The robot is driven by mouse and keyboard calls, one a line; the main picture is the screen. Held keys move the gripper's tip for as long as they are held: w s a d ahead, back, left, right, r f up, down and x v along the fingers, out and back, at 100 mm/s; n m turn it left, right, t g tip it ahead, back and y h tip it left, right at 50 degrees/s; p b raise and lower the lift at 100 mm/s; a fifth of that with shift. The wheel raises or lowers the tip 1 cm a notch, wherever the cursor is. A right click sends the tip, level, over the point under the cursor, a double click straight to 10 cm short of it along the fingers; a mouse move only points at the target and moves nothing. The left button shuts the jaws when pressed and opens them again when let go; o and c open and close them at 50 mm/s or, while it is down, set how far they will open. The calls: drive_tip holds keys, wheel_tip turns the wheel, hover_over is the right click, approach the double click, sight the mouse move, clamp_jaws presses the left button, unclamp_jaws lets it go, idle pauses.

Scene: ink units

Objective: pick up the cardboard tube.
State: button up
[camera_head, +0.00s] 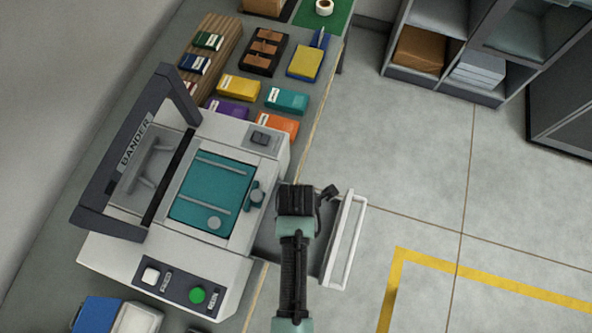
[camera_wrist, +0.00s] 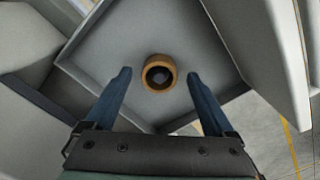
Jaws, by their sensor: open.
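The cardboard tube (camera_wrist: 159,72) is a short brown ring with a dark hollow middle. In the wrist view it rests on the grey floor of a tray or drawer with raised walls (camera_wrist: 110,88). My gripper (camera_wrist: 160,75) is open, with its two blue fingers on the left and right of the tube and a gap on each side. In the head view my gripper (camera_head: 297,200) is over the tray at the front of the machine, and the tube is hidden there.
The white and grey bander machine (camera_head: 120,250) stands on the counter left of my arm. A white-railed edge (camera_head: 345,240) is right of my gripper. Several coloured boxes, such as a teal one (camera_head: 287,99), lie behind the machine. The floor (camera_head: 420,190) at right is clear.

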drive_tip(key=c, duration=1.4)
